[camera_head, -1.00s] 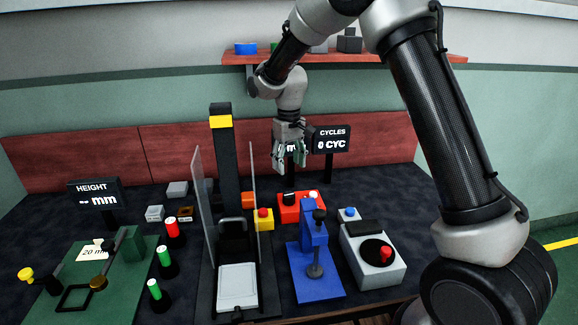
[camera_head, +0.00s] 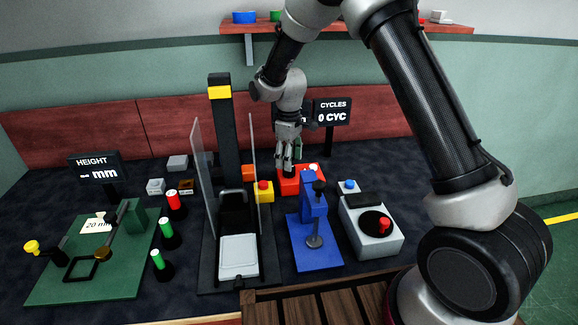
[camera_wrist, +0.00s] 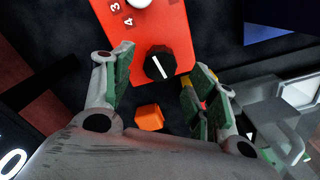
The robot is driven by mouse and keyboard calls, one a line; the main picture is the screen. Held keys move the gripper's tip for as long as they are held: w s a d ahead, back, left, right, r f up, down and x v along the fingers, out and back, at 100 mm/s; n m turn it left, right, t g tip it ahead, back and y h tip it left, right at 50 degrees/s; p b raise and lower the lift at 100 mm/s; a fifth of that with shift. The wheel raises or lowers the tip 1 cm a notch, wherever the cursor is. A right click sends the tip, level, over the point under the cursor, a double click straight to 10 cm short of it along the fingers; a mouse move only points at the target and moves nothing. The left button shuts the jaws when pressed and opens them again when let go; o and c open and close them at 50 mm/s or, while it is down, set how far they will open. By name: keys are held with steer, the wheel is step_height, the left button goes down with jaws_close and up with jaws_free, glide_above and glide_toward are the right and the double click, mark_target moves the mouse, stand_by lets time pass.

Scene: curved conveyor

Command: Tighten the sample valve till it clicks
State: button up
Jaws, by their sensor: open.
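A red box (camera_head: 312,183) stands on the bench below my gripper (camera_head: 285,165). In the wrist view, the red box (camera_wrist: 165,28) carries a black faceted knob (camera_wrist: 159,65) with a white pointer line. No label in view says that this knob is the sample valve. My gripper (camera_wrist: 162,66) is open and empty. The knob shows between its green-padded fingers, and I cannot tell the remaining height above it. A white round part (camera_wrist: 138,2) and the printed numbers 3 and 4 are also on the box. In the head view, my fingers hide the knob.
A CYCLES display (camera_head: 332,112) reading 0 CYC stands behind. A small orange block (camera_wrist: 149,117) lies near the box. A yellow box with a red button (camera_head: 264,190), a blue press (camera_head: 312,240) and a clear-walled guard (camera_head: 200,175) stand close by. A shelf (camera_head: 345,27) is above.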

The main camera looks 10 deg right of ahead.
steer(key=shift+f, duration=1.75)
steer(key=c, duration=1)
steer(key=shift+m, duration=2)
steer(key=shift+c, duration=0.2)
steer(key=o, duration=1)
steer(key=shift+o, duration=0.2)
steer(key=shift+r, duration=0.1)
step_height(320, 180, up, 12)
